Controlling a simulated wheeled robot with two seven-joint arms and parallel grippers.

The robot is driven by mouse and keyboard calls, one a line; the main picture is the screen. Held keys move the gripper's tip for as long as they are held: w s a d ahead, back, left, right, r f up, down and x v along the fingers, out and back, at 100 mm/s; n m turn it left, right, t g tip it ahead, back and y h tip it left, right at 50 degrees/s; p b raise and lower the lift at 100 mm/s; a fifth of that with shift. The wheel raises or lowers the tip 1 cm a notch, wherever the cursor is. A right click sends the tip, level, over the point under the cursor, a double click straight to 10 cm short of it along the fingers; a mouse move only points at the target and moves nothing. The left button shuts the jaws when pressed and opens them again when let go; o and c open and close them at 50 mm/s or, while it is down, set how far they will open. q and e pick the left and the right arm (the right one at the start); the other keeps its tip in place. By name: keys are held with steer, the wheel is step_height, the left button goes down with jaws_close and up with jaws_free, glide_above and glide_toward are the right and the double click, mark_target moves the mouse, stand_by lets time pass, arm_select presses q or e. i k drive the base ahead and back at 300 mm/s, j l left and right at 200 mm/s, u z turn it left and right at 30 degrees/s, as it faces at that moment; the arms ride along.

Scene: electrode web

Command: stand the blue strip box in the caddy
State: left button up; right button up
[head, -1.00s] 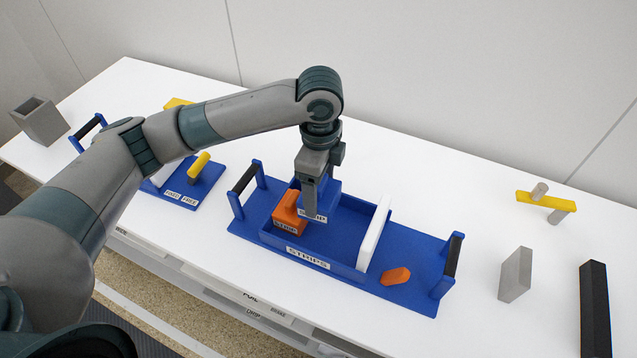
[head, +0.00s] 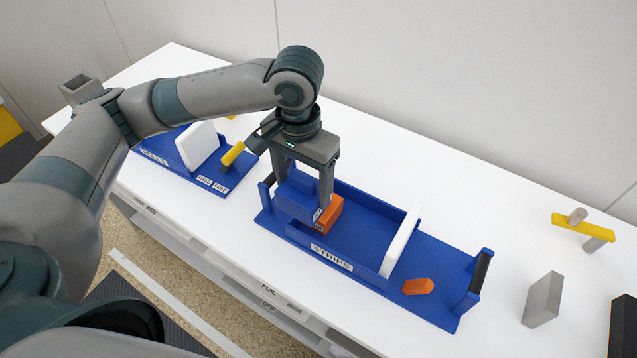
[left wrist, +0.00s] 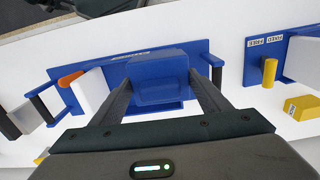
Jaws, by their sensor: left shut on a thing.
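My left gripper (head: 303,190) is shut on the blue strip box (head: 297,198), one finger on each side of it. The blue caddy (head: 441,302), labelled STRIPS, lies under it. The box is at the left end of the caddy's walled compartment, left of an orange strip box (head: 329,214) standing inside. I cannot tell whether the blue box touches the caddy floor. In the left wrist view the blue box (left wrist: 157,75) sits between the fingers over the caddy (left wrist: 203,48) and hides the orange box. My right gripper is not in view.
A white plate (head: 401,240) stands at the compartment's right side, with an orange piece (head: 418,286) beyond it. Another blue caddy (head: 182,176) is at left. A grey block (head: 542,299) and yellow-grey piece (head: 583,227) stand at right. Bare table lies behind the caddy.

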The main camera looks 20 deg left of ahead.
mark_target(163, 138)
steer(key=i+j, duration=0.1)
steer(key=j, duration=0.8)
steer(key=i+j, duration=0.1)
steer(key=j, duration=0.8)
steer(key=i+j+z, duration=0.1)
steer(key=j, duration=0.8)
